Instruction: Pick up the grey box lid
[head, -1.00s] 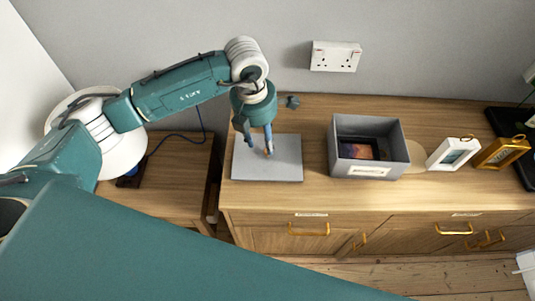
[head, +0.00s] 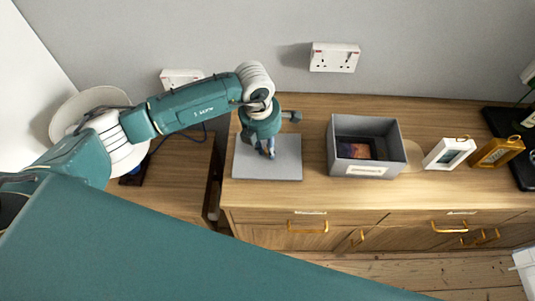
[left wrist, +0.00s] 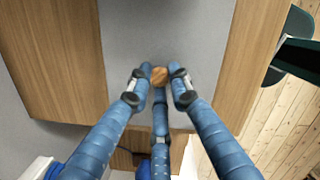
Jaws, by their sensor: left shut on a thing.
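The grey box lid (head: 287,168) is a flat grey plate lying on the left part of the wooden cabinet top. In the left wrist view the lid (left wrist: 165,35) fills the upper middle, with a small round wooden knob (left wrist: 159,73) on it. My left gripper (head: 268,154) is above the lid, pointing down. Its blue fingers (left wrist: 160,79) are closed around the knob. I see no clear gap between lid and cabinet top. The grey open box (head: 336,163) stands to the right of the lid, with a dark picture inside. My right gripper is not in view.
A white frame (head: 449,153) and a golden frame (head: 497,152) stand right of the box, near a round tan disc (head: 413,153). A lower wooden table (head: 182,190) is at left. A wall socket (head: 334,57) is behind. Clear cabinet top lies between lid and box.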

